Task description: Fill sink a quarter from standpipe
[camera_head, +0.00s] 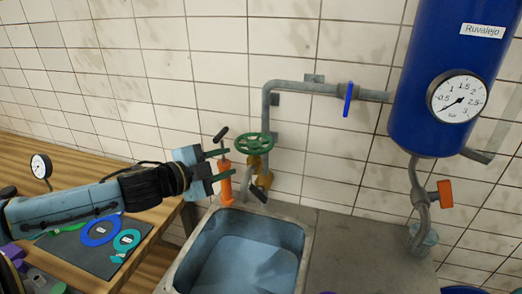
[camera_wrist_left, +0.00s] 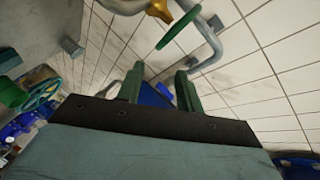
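The sink (camera_head: 205,232) is a grey basin set in a counter. Its inside looks blue-grey, and I cannot tell how much water it holds. The standpipe (camera_head: 267,108) rises behind it, with a green handwheel (camera_head: 253,141) and a brass tap (camera_head: 262,180) over the sink's back edge. My left gripper (camera_head: 231,161) is open, just left of the handwheel and apparently apart from it. In the left wrist view nothing shows between its two green fingers (camera_wrist_left: 160,72); the handwheel (camera_wrist_left: 178,31) and brass tap (camera_wrist_left: 159,10) lie beyond them. My right gripper is not in view.
An orange fitting (camera_head: 225,185) with a black lever stands close under my left fingers. A blue tank (camera_head: 425,125) with a pressure gauge (camera_head: 458,97) hangs at right. A blue lever (camera_head: 348,99) sits on the upper pipe. A wooden bench (camera_head: 158,238) with rings and tools is at left.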

